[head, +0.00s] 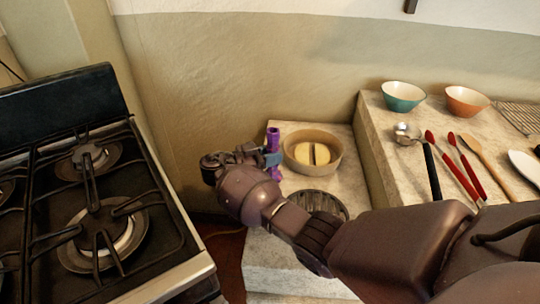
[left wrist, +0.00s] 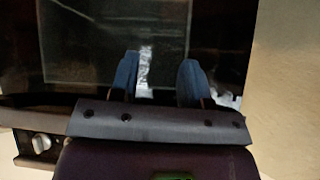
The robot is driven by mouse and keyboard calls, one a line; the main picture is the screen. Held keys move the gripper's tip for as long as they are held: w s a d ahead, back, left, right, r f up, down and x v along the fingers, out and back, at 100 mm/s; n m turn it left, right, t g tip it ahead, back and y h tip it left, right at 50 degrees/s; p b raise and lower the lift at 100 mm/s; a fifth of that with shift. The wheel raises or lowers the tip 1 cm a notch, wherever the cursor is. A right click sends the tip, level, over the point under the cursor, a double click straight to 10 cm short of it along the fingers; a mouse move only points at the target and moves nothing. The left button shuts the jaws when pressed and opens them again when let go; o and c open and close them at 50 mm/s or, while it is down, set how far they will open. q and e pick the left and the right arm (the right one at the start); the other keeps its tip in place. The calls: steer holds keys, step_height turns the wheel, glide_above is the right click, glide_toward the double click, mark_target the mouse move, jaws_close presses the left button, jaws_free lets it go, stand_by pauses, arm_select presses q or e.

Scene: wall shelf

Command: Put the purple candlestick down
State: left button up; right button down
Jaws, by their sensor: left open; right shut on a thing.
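The purple candlestick (head: 273,139) stands roughly upright in my right gripper (head: 266,160) in the head view. The gripper is shut on its middle, and a blue finger covers part of it. The candlestick's top shows above the finger and a short purple part shows below. It is at the left edge of the lower stone counter, just left of a beige round dish. I cannot tell whether its base touches the counter. My left gripper (left wrist: 158,78) is open and empty in the left wrist view, in front of a dark oven-like front. It is not in the head view.
The beige dish (head: 330,167) holds yellow pieces. A round slatted item (head: 319,199) is partly behind my right arm. A black stove (head: 90,205) stands left, across a gap. The higher counter at right holds a teal bowl (head: 403,97), an orange bowl (head: 467,101) and several utensils.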

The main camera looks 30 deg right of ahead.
steer(key=shift+r, duration=0.15)
steer(key=shift+f, duration=0.25)
steer(key=c, duration=0.9)
jaws_free()
